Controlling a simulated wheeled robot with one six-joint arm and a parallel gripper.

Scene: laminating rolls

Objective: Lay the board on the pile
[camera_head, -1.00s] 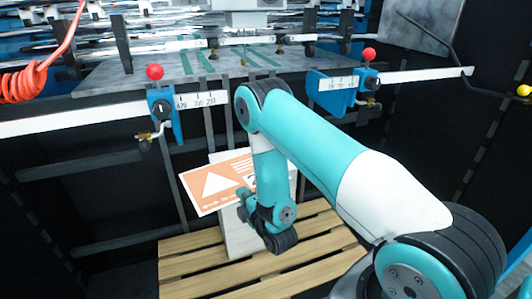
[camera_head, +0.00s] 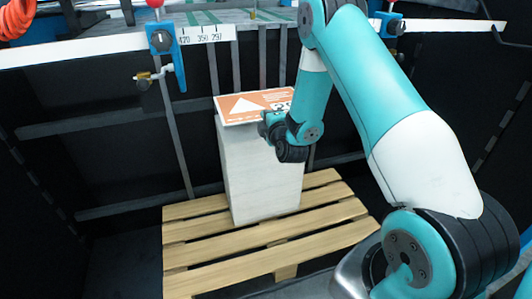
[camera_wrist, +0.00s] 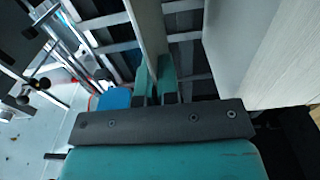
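The board (camera_head: 245,106) is a thin flat panel with an orange and white print and a white triangle. My gripper (camera_head: 268,123) holds it at its near right edge, over the top of the pile (camera_head: 262,175). The pile is a tall pale grey block of stacked sheets. In the wrist view my gripper (camera_wrist: 155,83) is shut on the board (camera_wrist: 148,28), seen edge-on. The pile (camera_wrist: 265,50) stands at the right there, with a gap between it and the board. My arm hides part of the board's right side in the head view.
The pile stands on a wooden slatted pallet (camera_head: 190,250). Behind it is a dark machine frame with a white scale bar (camera_head: 90,47), blue clamp (camera_head: 165,45) and red knob (camera_head: 154,3). An orange hose (camera_head: 15,15) hangs at the upper left.

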